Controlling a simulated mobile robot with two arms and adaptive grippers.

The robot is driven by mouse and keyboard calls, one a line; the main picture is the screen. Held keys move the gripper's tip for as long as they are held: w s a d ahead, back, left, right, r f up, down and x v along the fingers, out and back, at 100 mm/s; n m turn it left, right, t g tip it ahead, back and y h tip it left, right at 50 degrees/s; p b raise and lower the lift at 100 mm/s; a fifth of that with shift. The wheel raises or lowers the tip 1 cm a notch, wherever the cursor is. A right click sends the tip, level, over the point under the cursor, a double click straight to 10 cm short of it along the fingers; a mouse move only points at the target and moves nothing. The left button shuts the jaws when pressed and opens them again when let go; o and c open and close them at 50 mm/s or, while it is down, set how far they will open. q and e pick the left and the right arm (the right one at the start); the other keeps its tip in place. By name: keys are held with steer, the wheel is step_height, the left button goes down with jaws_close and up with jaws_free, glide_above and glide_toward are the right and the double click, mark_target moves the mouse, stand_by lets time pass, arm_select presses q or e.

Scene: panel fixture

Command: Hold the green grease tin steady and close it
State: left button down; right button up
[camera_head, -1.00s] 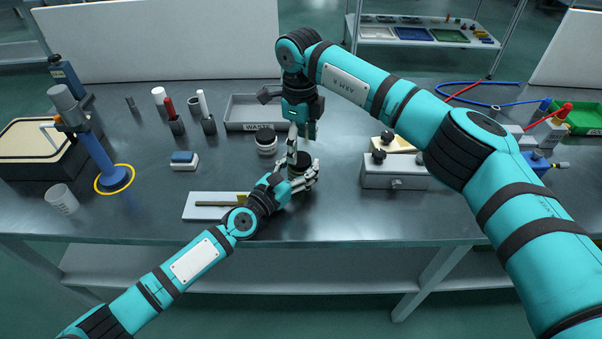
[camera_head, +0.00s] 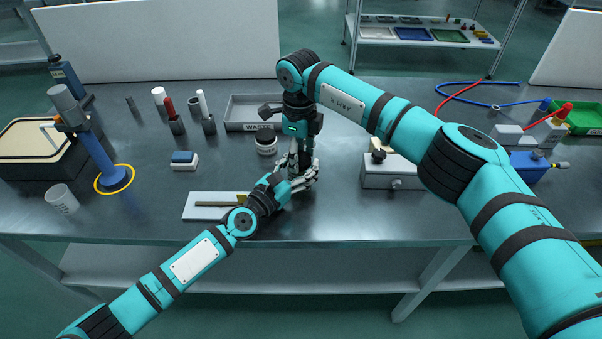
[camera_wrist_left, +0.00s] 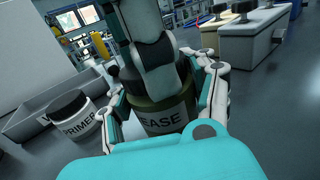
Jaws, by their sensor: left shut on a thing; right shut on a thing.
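The green grease tin (camera_wrist_left: 162,117), with its label partly readable, stands upright in the left wrist view. My left gripper (camera_head: 303,180) has its fingers around the tin's sides and is shut on it; they also show in the left wrist view (camera_wrist_left: 163,100). My right gripper (camera_head: 301,166) points straight down over the tin, shut on a dark lid (camera_wrist_left: 132,84) at the tin's top. The right fingers cover much of the lid, so I cannot tell whether it is fully seated. In the head view the hands hide most of the tin.
A primer jar (camera_head: 266,143) with a black cap stands just behind the tin. A grey waste tray (camera_head: 238,113) lies behind it. A white board (camera_head: 208,212) is at the front left, and a grey fixture block (camera_head: 394,178) is to the right.

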steer(key=shift+c, duration=1.3)
steer(key=m, duration=0.3)
steer(key=shift+w, duration=0.1)
steer(key=shift+d, duration=0.1)
steer(key=o, duration=1.3)
steer(key=shift+r, duration=2.25)
